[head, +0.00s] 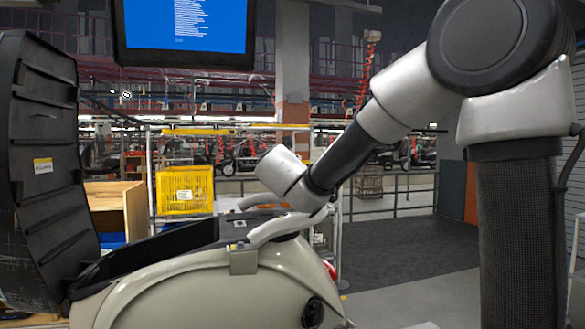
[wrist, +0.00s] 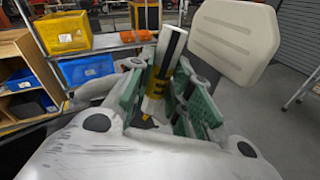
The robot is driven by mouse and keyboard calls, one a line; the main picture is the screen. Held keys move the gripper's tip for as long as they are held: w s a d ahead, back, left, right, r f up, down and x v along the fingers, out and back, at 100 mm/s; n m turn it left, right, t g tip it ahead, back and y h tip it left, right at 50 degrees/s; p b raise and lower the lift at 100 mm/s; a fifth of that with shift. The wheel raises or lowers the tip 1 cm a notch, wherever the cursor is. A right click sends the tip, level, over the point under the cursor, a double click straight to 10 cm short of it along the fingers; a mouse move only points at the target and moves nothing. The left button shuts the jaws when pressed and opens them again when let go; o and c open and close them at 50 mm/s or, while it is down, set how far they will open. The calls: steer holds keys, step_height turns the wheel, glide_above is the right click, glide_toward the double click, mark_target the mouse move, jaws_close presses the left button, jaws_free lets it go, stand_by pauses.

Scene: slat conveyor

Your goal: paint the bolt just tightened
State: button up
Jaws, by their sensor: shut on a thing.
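My gripper (wrist: 165,92) is in the wrist view, its green-lined fingers shut around a white and black marker-like tool (wrist: 171,48) with a yellow band. The tool points up and away in that view. In the head view my arm reaches down over the rear of a beige scooter (head: 180,295); the gripper fingers are not clearly seen there. A grey grab rail (head: 290,226) with a metal bracket (head: 243,260) is on the scooter's rear, just below my wrist. I cannot make out the bolt in either view.
The black seat (head: 40,165) stands raised at the left, beside the open under-seat bay (head: 165,240). A yellow crate (head: 186,190) is on a rack behind. In the wrist view a blue bin (wrist: 87,69) and a pale panel (wrist: 236,38) show. Floor at the right is clear.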

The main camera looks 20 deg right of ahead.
steer(key=shift+f, duration=2.85)
steer(key=shift+f, duration=0.1)
steer(key=shift+w, duration=0.55)
stand_by(1.2)
steer(key=shift+r, duration=3)
